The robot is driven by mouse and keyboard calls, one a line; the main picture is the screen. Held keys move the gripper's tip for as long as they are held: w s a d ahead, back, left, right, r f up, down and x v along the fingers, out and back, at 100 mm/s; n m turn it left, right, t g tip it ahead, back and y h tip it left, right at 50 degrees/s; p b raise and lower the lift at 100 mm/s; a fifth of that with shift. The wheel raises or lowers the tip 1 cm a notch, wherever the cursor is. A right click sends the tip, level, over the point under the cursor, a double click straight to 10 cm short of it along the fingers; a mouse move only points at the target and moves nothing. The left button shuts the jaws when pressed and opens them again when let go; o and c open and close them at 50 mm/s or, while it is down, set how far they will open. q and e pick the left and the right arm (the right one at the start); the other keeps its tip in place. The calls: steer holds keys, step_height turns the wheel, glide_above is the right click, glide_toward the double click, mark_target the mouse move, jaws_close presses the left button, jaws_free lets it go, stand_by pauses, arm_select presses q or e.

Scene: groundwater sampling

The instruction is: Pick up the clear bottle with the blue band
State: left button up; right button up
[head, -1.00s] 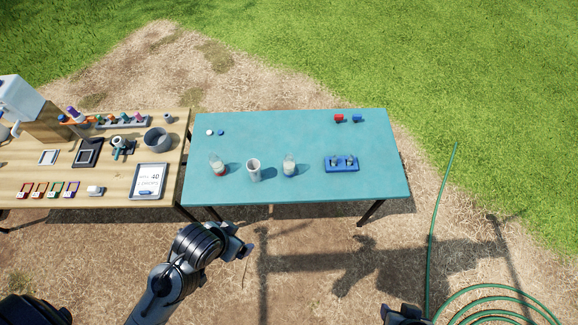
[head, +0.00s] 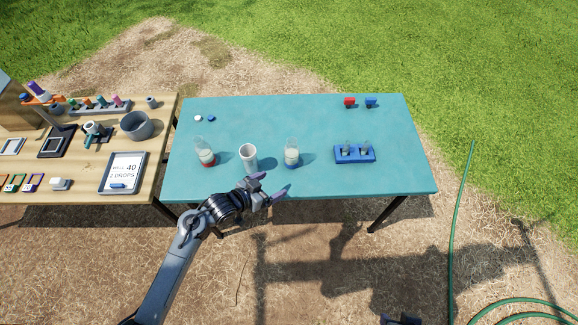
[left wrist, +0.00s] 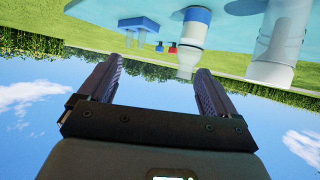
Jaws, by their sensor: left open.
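The clear bottle with the blue band (head: 292,152) stands upright on the teal table, right of a white cup (head: 248,160). It shows upside down in the left wrist view (left wrist: 190,48), beyond the fingertips and toward the right finger. My left gripper (head: 271,186) is open and empty at the table's front edge, just short of the bottle and left of it. Its spread fingers also show in the left wrist view (left wrist: 158,66). A similar bottle with a red band (head: 206,153) stands left of the cup. A sliver of my right gripper (head: 402,321) shows at the bottom edge.
A blue rack (head: 354,154) with small clear vials stands right of the bottle. Red (head: 349,102) and blue (head: 370,103) small items lie at the back, and two small caps at the back left. The middle of the teal table (head: 280,115) is clear.

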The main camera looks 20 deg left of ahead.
arm_select(q)
steer(key=t+b, duration=0.1)
steer(key=b, duration=0.7)
glide_toward(286, 154)
steer(key=f, duration=0.1)
steer(key=s+d+f, duration=0.1)
steer(key=d+f, duration=0.1)
steer(key=f, duration=0.1)
steer(key=shift+s+f, duration=0.1)
steer(key=shift+s, duration=0.15)
steer(key=shift+t, duration=0.7)
steer(key=w+b, duration=0.1)
steer(key=w+r+b, duration=0.1)
steer(key=w+b, duration=0.2)
steer(key=shift+w+a+r+b, duration=0.3)
steer(key=shift+a+r, duration=0.05)
steer(key=shift+r, duration=0.05)
steer(key=b+x, duration=0.1)
steer(key=x, duration=0.4)
steer(key=shift+w+r+b, duration=0.1)
steer(key=shift+w+b, duration=0.15)
steer(key=shift+b, duration=0.1)
steer(key=shift+w+d, duration=0.25)
steer(key=shift+w, duration=0.05)
steer(key=shift+d+b+x, duration=0.2)
steer(key=shift+b+x, duration=0.9)
steer(key=shift+x, duration=1.2)
arm_select(e)
step_height(286, 154, down, 19)
steer(key=shift+w, duration=0.2)
